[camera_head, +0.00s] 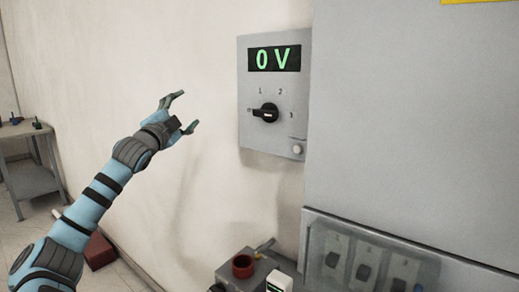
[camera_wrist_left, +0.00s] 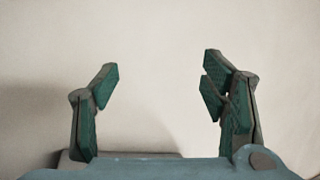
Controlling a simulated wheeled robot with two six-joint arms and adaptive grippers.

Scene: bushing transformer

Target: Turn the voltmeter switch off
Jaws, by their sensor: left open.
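The voltmeter (camera_head: 273,95) is a grey box on the wall. Its dark display (camera_head: 274,58) reads "0 V" in green. Below the display is a black rotary switch (camera_head: 266,112) with marks including 1, 2 and 3 around it; its pointer is turned to the left, away from the 3. My left gripper (camera_head: 186,112) is open and empty, in front of the bare wall to the left of the voltmeter and apart from it. In the left wrist view both fingers of the left gripper (camera_wrist_left: 160,88) are spread, with only wall between them. My right gripper is not in view.
A large grey cabinet (camera_head: 415,130) stands right of the voltmeter. Below it is a clear-covered panel (camera_head: 375,262) with several switches. A grey box with a red ring (camera_head: 243,266) sits at the bottom. A side table (camera_head: 30,178) stands far left.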

